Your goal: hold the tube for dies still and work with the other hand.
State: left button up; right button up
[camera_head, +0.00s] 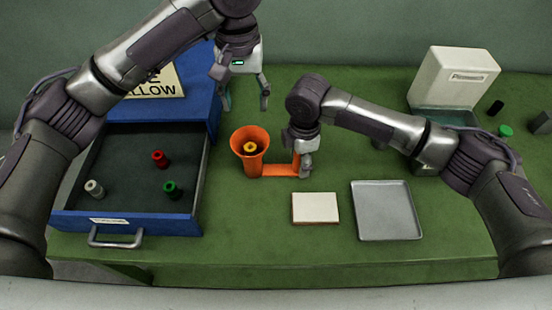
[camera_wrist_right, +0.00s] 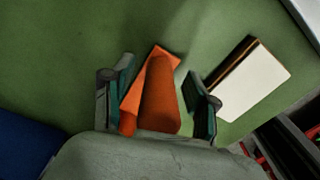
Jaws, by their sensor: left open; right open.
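The tube for dies (camera_head: 241,164) is orange with a wide flared mouth and stands upright on the green table. A yellow piece (camera_head: 250,147) shows inside its mouth. A flat orange arm (camera_head: 279,170) runs from its foot to the right, ending at my right gripper (camera_head: 304,172). In the right wrist view, an orange upright post (camera_wrist_right: 161,98) lies between the fingers of my right gripper (camera_wrist_right: 158,72), which are open with gaps beside it. My left gripper (camera_head: 246,103) is open and empty, above the table behind the tube.
A blue drawer (camera_head: 130,222) stands open at left, with red (camera_head: 159,158), green (camera_head: 172,189) and white (camera_head: 94,188) spools inside. A cream block (camera_head: 315,208) and grey tray (camera_head: 387,210) lie front right. A white machine (camera_head: 452,80) stands at back right, small items beside it.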

notch_tip(320, 180, up, 11)
dwell(0.3)
